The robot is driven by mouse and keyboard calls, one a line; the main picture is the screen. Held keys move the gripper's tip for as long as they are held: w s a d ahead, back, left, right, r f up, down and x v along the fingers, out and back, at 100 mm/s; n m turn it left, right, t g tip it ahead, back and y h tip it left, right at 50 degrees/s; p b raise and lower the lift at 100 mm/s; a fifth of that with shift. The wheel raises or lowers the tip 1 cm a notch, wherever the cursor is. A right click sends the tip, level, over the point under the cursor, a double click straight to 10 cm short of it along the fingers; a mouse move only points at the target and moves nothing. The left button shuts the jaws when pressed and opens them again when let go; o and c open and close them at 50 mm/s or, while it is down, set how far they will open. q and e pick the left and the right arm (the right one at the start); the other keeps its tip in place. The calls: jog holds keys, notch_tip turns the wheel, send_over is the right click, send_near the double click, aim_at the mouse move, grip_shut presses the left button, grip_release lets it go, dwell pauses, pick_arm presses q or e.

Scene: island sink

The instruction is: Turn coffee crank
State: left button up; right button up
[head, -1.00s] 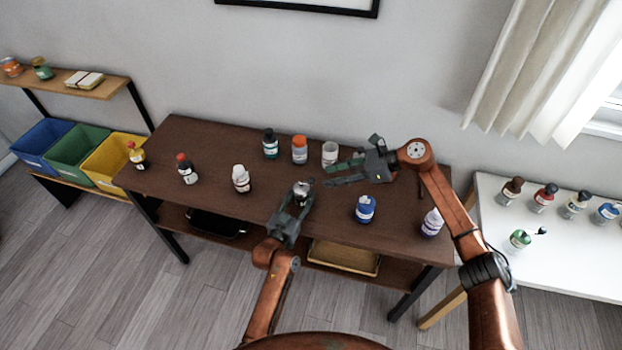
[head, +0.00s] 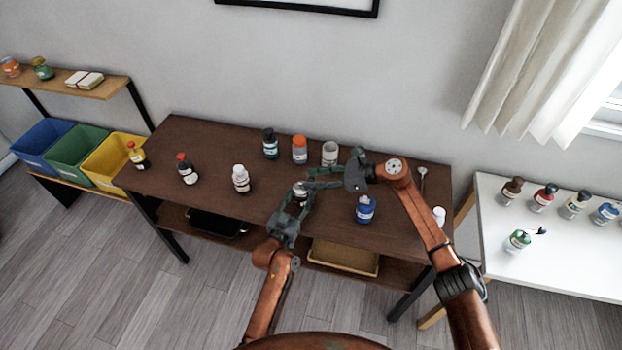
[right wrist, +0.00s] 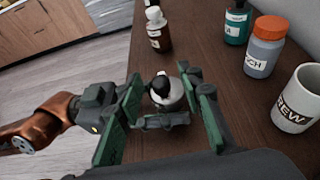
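The coffee grinder (head: 300,199) is a small pale body with a dark knob on top, standing near the front middle of the brown table. It also shows in the right wrist view (right wrist: 165,92), below and between my right fingers. My left gripper (head: 297,198) reaches it from the front, its fingers closed around the body. My right gripper (head: 312,180) is open just above and behind the grinder, with its fingers spread either side of the knob in the right wrist view (right wrist: 164,84). The crank arm is largely hidden by the fingers, and I cannot tell whether they touch it.
A blue jar (head: 365,209) stands right of the grinder and a white-capped bottle (head: 241,179) left. Behind are a teal bottle (head: 270,144), an orange-capped jar (head: 300,150) and a grey mug (head: 330,154). A spoon (head: 422,180) lies at the right.

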jog(key=shift+w+a+f, duration=0.15)
jog(key=shift+a+f, duration=0.1)
jog(key=shift+a, duration=0.3)
jog(key=shift+c, duration=0.6)
grip_shut()
